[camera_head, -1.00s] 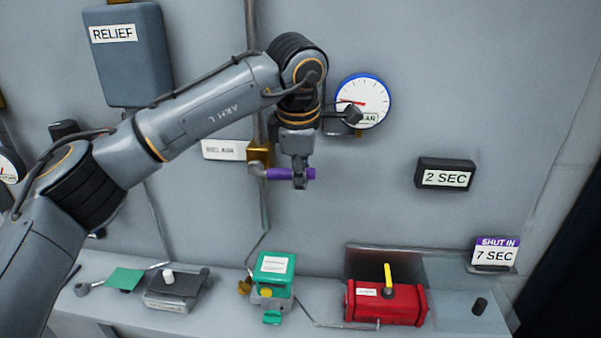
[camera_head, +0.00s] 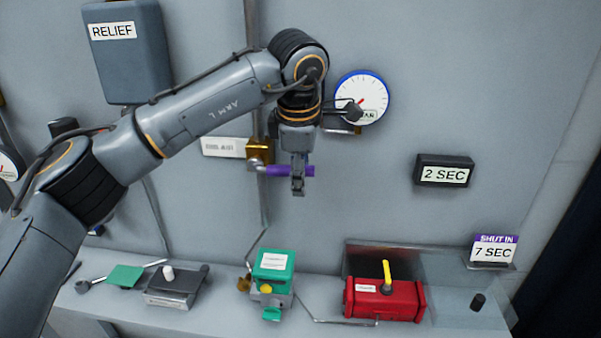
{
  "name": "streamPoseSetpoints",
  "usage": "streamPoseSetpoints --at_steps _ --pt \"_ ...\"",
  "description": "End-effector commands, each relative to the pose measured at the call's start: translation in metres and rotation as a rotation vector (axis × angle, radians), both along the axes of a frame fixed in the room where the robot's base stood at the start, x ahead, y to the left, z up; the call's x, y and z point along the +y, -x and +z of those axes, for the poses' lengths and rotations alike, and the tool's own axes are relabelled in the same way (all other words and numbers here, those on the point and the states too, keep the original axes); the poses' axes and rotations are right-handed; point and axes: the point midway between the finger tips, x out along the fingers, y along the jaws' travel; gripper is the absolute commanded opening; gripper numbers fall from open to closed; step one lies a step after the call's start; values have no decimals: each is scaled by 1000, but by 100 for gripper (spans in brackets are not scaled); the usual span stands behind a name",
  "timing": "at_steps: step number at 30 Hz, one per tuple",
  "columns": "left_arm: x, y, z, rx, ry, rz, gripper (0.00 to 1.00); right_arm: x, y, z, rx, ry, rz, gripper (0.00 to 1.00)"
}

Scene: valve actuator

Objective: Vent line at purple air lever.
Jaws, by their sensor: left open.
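The purple air lever (camera_head: 275,171) sticks out to the right, about level, from a brass valve (camera_head: 259,151) on the vertical pipe. My left gripper (camera_head: 298,188) hangs down from my left arm at the lever's right part. Its fingers are open and overlap the purple bar in the picture; I cannot tell whether they touch it. The gripper hides part of the lever. A white label plate (camera_head: 223,147) sits left of the valve. A round gauge with a blue rim (camera_head: 362,88) is above right, its lower left partly covered by my arm. My right gripper is out of view.
A grey RELIEF box (camera_head: 128,55) hangs at upper left. A 2 SEC sign (camera_head: 445,171) and a SHUT IN 7 SEC sign (camera_head: 493,251) are at right. The shelf below holds a green-topped device (camera_head: 273,264), a red unit with yellow lever (camera_head: 385,300) and a black-grey block (camera_head: 178,286).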

Motion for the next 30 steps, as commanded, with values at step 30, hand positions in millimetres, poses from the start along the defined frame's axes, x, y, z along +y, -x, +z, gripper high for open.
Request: streamPoseSetpoints --at_steps 30 --pt "0 32 117 0 0 0 43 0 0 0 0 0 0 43"
